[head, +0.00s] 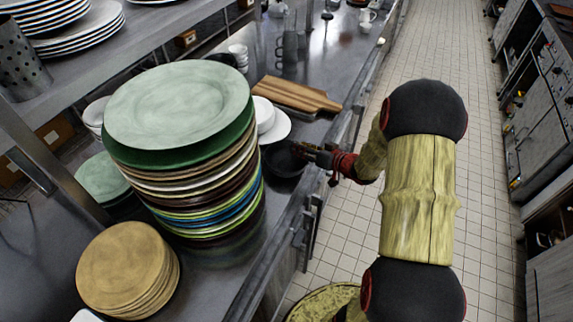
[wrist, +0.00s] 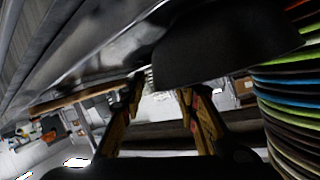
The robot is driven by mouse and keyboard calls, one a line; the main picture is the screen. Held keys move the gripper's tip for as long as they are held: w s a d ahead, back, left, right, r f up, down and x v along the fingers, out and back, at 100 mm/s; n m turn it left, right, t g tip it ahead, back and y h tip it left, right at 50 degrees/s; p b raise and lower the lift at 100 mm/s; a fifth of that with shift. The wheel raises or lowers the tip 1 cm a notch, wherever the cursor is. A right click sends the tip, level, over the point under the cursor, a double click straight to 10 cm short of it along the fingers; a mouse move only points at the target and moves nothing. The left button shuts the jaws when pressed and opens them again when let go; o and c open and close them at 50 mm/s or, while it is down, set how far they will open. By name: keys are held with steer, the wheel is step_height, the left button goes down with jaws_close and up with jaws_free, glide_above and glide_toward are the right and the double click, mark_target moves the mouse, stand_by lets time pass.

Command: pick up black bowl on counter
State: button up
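The black bowl (head: 284,164) sits on the metal counter (head: 262,262), close to its right edge and just right of the tall plate stack. My gripper (head: 303,151) reaches in from the right, at the bowl's upper right rim. In the wrist view the bowl (wrist: 222,45) is large and dark, just beyond my gripper (wrist: 160,90). The two fingers are apart, with the near edge of the bowl around the gap between them. I cannot tell whether a finger touches the bowl. The gripper partly covers the bowl's right rim in the head view.
A tall stack of coloured plates (head: 200,185) stands immediately left of the bowl. White bowls and a plate (head: 274,127) and wooden boards (head: 296,94) lie behind it. Brown plates (head: 125,270) are at front left. The tiled aisle (head: 345,210) is open on the right.

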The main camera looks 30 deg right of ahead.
steer(key=shift+w+a+f, duration=0.1)
steer(key=shift+w, duration=0.1)
steer(key=shift+c, duration=1.2)
jaws_close()
